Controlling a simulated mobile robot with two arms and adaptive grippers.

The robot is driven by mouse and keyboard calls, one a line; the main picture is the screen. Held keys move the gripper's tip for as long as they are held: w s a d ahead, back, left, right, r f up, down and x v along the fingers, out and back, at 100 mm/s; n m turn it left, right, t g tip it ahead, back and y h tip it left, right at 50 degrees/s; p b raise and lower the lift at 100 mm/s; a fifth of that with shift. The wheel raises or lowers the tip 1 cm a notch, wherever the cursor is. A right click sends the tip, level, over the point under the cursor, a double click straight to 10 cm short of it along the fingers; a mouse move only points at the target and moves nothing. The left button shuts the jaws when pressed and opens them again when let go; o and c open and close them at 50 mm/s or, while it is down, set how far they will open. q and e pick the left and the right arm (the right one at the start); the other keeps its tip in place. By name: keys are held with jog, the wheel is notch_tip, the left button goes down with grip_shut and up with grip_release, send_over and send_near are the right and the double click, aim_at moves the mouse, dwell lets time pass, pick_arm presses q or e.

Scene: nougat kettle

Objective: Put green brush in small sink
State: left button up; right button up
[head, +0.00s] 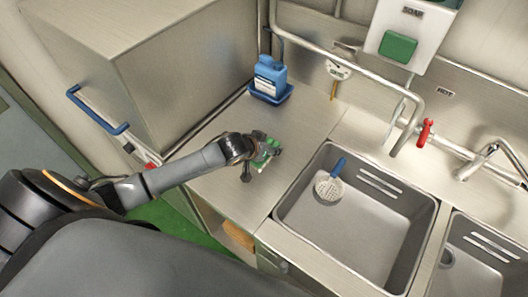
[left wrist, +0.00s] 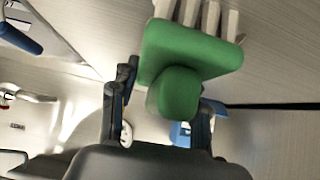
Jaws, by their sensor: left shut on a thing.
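The green brush (head: 264,147) is in my left gripper (head: 262,162), above the steel counter left of the sinks. In the left wrist view the brush (left wrist: 192,52) shows its green back and rounded grip, with pale bristles at the top edge. The fingers of the left gripper (left wrist: 168,105) are on either side of the grip. My right gripper is not in view.
A blue bottle (head: 270,76) stands in a blue holder at the counter's back. A pipe with a red lever (head: 425,133) runs behind the sinks. A large steel box (head: 170,70) stands left.

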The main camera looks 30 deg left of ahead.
pick_arm(q)
jog(key=shift+r, duration=0.1)
jog(key=shift+r, duration=0.5)
jog(key=s+a+r+b, duration=0.3)
jog(key=s+a+r, duration=0.5)
jog(key=a+r, duration=0.3)
jog(key=shift+s+r+b, duration=0.2)
jog(key=shift+r+b, duration=0.05)
jog(key=shift+b, duration=0.15)
